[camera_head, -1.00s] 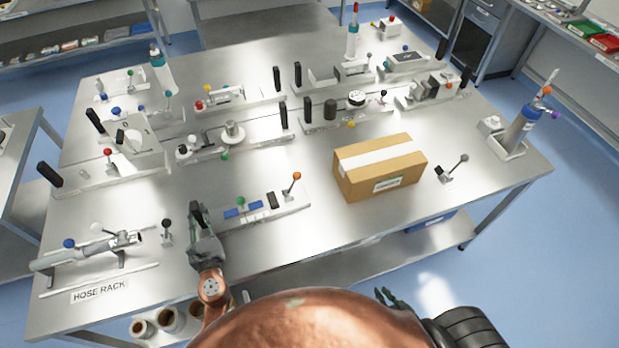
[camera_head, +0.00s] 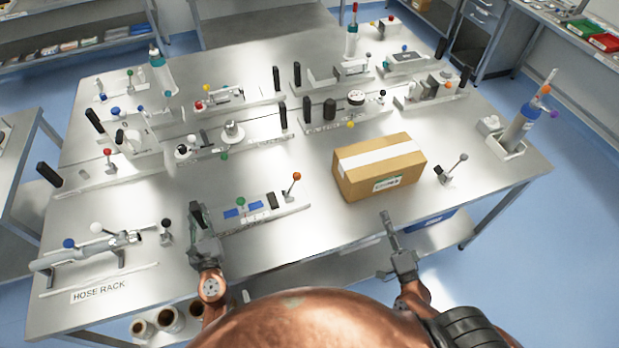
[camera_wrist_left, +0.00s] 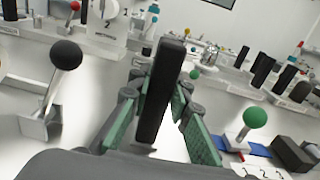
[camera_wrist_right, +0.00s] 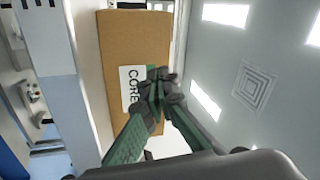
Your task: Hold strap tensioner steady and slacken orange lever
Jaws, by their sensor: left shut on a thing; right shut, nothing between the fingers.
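The strap tensioner (camera_head: 262,223) is a long pale fixture at the front of the table, with blue pieces, a green-ball lever (camera_head: 241,202) and a black block. Its orange-ball lever (camera_head: 295,178) stands upright near the right end. My left gripper (camera_head: 198,216) is shut on the black upright handle (camera_wrist_left: 160,92) at the fixture's left end. The green-ball lever also shows in the left wrist view (camera_wrist_left: 254,118). My right gripper (camera_head: 386,217) is shut and empty, in front of the cardboard box and right of the orange-ball lever. Its closed fingertips (camera_wrist_right: 157,82) show in the right wrist view.
The cardboard box (camera_head: 380,166) stands right of the tensioner, with a grey-ball lever (camera_head: 452,170) beyond it. A black-ball lever (camera_head: 166,232) and the hose rack (camera_head: 90,255) are to the left. More fixtures fill the back.

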